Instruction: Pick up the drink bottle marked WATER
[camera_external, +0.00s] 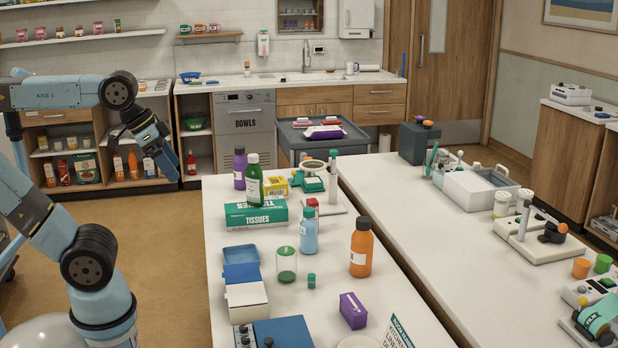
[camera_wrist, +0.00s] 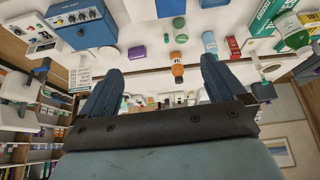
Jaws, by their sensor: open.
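Several bottles stand on the near white table. They are a light blue one (camera_external: 309,235), an orange one (camera_external: 361,252), a dark green one (camera_external: 254,185) and a purple one (camera_external: 239,170). Their label text is too small to read, so I cannot confirm which says WATER. My gripper (camera_external: 170,168) is left of the table in the external view, in the air and apart from every bottle. In the upside-down wrist view, my gripper (camera_wrist: 158,75) has its fingers spread and empty. The orange bottle (camera_wrist: 177,68) and light blue bottle (camera_wrist: 210,43) show beyond them.
A green tissues box (camera_external: 256,215) stands behind the light blue bottle. A green-and-clear jar (camera_external: 286,264), a small green-capped vial (camera_external: 311,281) and a purple box (camera_external: 353,310) stand nearby. Blue and white boxes (camera_external: 246,300) line the left edge. A second white table (camera_external: 400,200) adjoins at right.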

